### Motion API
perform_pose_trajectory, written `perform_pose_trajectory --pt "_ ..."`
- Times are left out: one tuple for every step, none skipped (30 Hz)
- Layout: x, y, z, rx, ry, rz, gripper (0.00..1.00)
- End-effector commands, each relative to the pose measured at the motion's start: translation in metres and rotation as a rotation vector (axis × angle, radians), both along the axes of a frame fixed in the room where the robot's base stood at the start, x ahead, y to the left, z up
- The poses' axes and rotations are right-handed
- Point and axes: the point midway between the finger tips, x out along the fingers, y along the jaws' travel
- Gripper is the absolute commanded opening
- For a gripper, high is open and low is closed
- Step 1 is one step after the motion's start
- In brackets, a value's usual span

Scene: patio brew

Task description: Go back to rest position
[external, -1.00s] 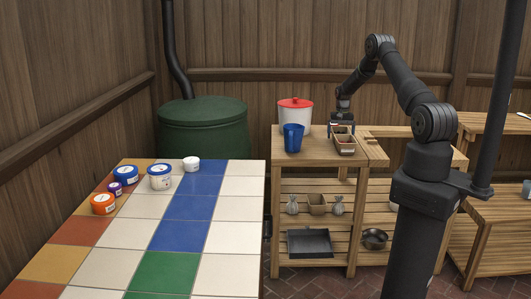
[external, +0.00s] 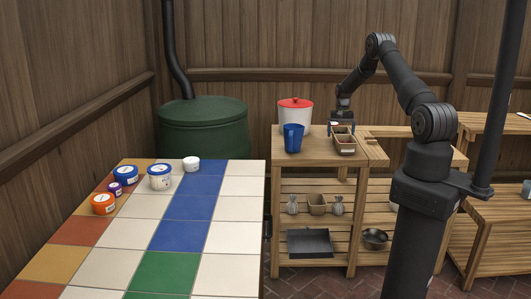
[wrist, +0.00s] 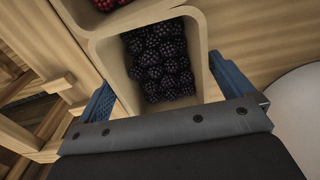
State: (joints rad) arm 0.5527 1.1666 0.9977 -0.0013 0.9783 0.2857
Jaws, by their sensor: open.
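My gripper (external: 341,127) is at the far right of the wooden stand's top, just above a small wooden divided box (external: 345,146). In the wrist view my gripper (wrist: 165,88) is open, with one blue finger on each side of a compartment (wrist: 203,60) full of blackberries (wrist: 163,62). Nothing is clamped between the fingers, and whether they touch the box walls cannot be told. Part of a compartment with red berries (wrist: 104,4) shows at the top of the wrist view.
A blue cup (external: 293,138) and a white pot with a red lid (external: 295,112) stand left of the box on the wooden stand (external: 300,160). Several lidded tubs sit on the tiled table (external: 110,262) at left. A dark green barrel (external: 203,128) stands behind it.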

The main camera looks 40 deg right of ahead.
Motion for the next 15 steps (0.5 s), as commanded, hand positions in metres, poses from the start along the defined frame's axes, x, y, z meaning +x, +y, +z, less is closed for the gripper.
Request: perform_pose_trajectory --pt "0.000 0.000 -0.010 0.001 0.002 0.000 0.97" --pt "-0.001 0.000 -0.015 0.001 0.002 0.000 0.97" --pt "0.001 0.000 -0.011 -0.002 -0.003 0.000 0.97" --pt "0.001 -0.001 -0.001 -0.003 -0.006 0.000 0.97" --pt "0.001 -0.001 0.006 -0.003 -0.006 0.000 0.97" --pt "0.001 -0.001 0.014 -0.003 -0.004 0.000 0.97" --pt "0.001 -0.001 0.020 -0.002 -0.005 0.000 0.97" --pt "0.001 -0.001 0.025 -0.003 -0.004 0.000 0.97" --pt "0.001 -0.001 0.034 -0.002 -0.003 0.000 0.97" --pt "0.001 -0.001 0.040 -0.003 -0.004 0.000 0.97" --pt "0.001 -0.001 0.046 -0.003 -0.004 0.000 0.97" --pt "0.001 -0.001 0.054 -0.002 -0.003 0.000 0.97" --pt "0.001 0.000 0.060 -0.002 -0.003 0.000 0.97" --pt "0.001 -0.001 0.066 -0.003 -0.004 0.000 0.97" --pt "0.001 0.000 0.074 -0.002 -0.003 0.000 0.97"
